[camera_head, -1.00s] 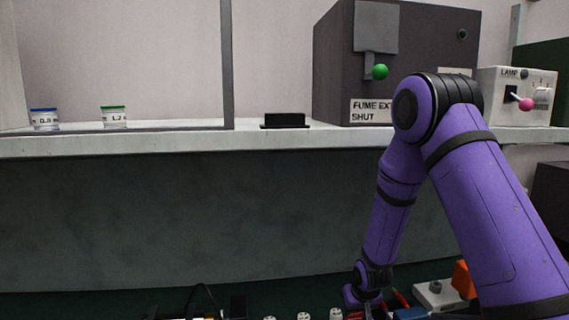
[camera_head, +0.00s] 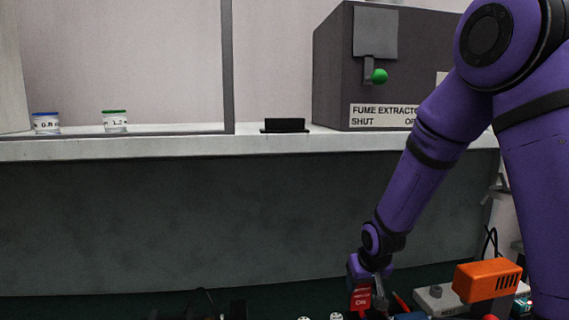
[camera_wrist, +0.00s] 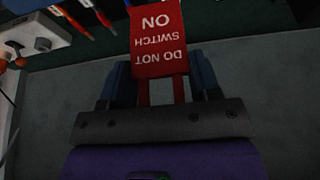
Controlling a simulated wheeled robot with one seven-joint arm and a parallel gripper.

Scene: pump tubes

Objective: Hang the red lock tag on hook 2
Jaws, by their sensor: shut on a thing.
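The red lock tag (camera_wrist: 158,45) is in my gripper (camera_wrist: 160,88). In the wrist view its white lettering "DO NOT SWITCH ON" shows upside down, and its two red strips run back between the dark fingers. My gripper is shut on these strips. In the head view the tag (camera_head: 361,298) hangs below my gripper (camera_head: 367,275) near the bottom edge, with its lower part cut off. I cannot make out hook 2 in either view.
An orange box-shaped thing (camera_head: 487,280) and a white socket block (camera_head: 436,300) stand right of my gripper. Behind is a shelf (camera_head: 200,147) with two small jars and a fume extractor box (camera_head: 390,70). White-topped items (camera_head: 335,316) sit at the bottom edge.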

